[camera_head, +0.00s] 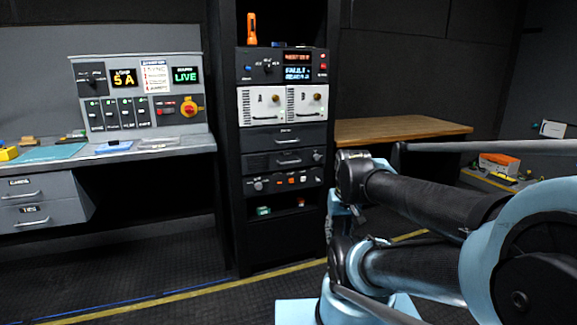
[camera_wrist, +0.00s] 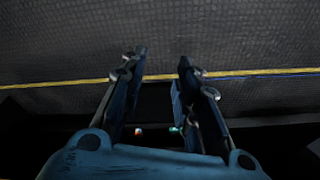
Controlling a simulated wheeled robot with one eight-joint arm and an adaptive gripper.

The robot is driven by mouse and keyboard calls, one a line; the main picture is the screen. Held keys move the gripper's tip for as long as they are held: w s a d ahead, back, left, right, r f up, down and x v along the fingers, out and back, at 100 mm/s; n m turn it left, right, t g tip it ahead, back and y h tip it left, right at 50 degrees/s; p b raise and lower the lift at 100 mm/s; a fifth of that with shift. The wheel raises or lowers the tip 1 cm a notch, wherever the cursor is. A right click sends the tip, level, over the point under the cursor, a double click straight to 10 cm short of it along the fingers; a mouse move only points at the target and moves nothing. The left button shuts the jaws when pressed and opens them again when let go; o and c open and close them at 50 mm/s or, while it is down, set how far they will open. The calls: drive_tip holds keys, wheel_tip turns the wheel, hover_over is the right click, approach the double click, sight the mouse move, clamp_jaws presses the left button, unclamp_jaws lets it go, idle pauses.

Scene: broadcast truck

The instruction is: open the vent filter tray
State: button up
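The equipment rack (camera_head: 228,200) stands upright in the middle of the head view. Two dark drawer fronts with handles sit in it below the white A and B modules: an upper drawer (camera_head: 262,140) and a lower drawer (camera_head: 258,161). Both look shut. Their labels are too small to read, so I cannot tell which is the vent filter tray. My gripper (camera_wrist: 159,68) is open and empty in the wrist view, over the dark floor near the rack's lower part. In the head view its fingers cannot be made out behind my arm, which is right of the rack.
A control desk (camera_head: 150,150) with a switch panel (camera_head: 140,95) stands left. A wooden-topped bench (camera_head: 400,130) is right of the rack. An orange tool (camera_head: 252,28) stands on the rack. A green item (camera_head: 264,211) lies in its lower bay. The floor before the rack is clear.

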sight(278, 152)
drive_tip(key=w+a+r+m+t+y, duration=0.1)
drive_tip(key=w+a+r+m+t, duration=0.15)
drive_tip(key=w, duration=0.75)
drive_tip(key=w+a+r+m+t+y, duration=0.1)
drive_tip(key=w+a+r+t+y, duration=0.15)
drive_tip(key=w, duration=0.65)
drive_tip(key=w+a+r+m+t+y, duration=0.1)
drive_tip(key=w+a+m, duration=0.15)
drive_tip(key=w, duration=0.75)
drive_tip(key=w+a+f+m+t, duration=0.1)
drive_tip(key=w+f+m+t, duration=0.1)
drive_tip(key=w, duration=1)
drive_tip(key=w+a+f+m+t, duration=0.2)
drive_tip(key=w+f+m, duration=0.1)
drive_tip(key=w, duration=0.9)
drive_tip(key=w+a+f+m+t, duration=0.1)
drive_tip(key=w+f+m+t, duration=0.1)
drive_tip(key=w, duration=0.9)
drive_tip(key=shift+w+a+f+m, duration=0.3)
drive_tip(key=shift+w+f+m, duration=0.15)
drive_tip(key=shift+m, duration=0.25)
drive_tip(key=shift+s, duration=0.1)
clamp_jaws()
